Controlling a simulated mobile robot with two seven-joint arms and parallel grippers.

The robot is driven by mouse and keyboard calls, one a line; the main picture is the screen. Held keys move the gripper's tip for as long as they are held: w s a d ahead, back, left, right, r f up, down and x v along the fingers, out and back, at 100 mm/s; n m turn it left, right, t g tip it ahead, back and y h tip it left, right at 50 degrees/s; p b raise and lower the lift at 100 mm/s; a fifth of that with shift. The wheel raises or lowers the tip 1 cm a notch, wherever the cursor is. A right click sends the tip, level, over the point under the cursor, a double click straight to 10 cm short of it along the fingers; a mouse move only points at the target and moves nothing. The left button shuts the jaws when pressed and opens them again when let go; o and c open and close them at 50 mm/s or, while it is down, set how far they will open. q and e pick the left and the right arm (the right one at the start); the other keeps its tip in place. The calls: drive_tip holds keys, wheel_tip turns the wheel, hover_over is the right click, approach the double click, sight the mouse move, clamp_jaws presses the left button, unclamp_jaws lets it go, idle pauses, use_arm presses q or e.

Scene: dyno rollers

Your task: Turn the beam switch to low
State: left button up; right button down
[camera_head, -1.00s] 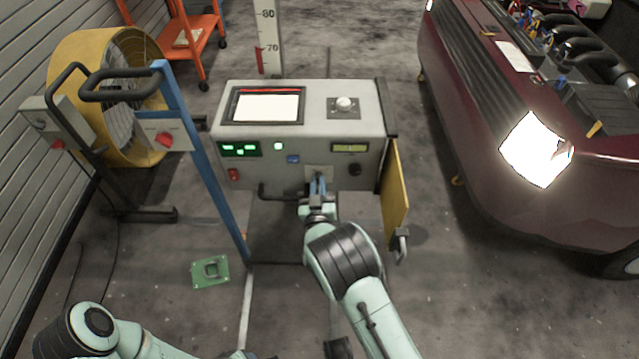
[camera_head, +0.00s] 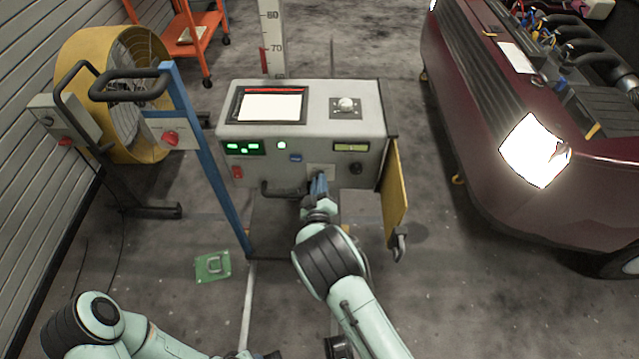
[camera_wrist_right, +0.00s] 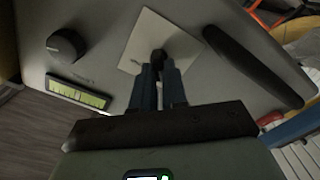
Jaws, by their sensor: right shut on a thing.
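The grey tester box (camera_head: 215,143) stands ahead of me. A pale square plate (camera_wrist_right: 146,30) on its front carries a small dark switch (camera_wrist_right: 160,53), likely the beam switch. My right gripper (camera_head: 319,179) reaches the box front from below. In the right wrist view its blue fingers (camera_wrist_right: 160,73) are shut on the dark switch, which they partly cover. The switch's setting and any labels cannot be read. Part of my left gripper (camera_head: 243,354) shows at the bottom edge of the head view; its fingers are not clear.
A dark handle (camera_wrist_right: 250,65) and a round black knob (camera_wrist_right: 66,46) flank the plate. A yellow door (camera_head: 395,195) stands open at the box's right side. A blue post (camera_head: 206,160) rises at the left. A dark red car (camera_head: 480,160) with a lit headlamp stands at the right.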

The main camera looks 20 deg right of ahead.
idle(0.3)
drive_tip(key=c, duration=1.2)
unclamp_jaws()
drive_tip(key=shift+o, duration=0.2)
drive_tip(key=shift+s, duration=0.1)
use_arm(q)
drive_tip(key=s+r+p, duration=0.1)
drive_tip(key=s+d+r+g, duration=0.1)
drive_tip(key=shift+s+d+r+p, duration=0.15)
drive_tip(key=shift+s+p, duration=0.25)
use_arm(e)
drive_tip(key=v, duration=1.3)
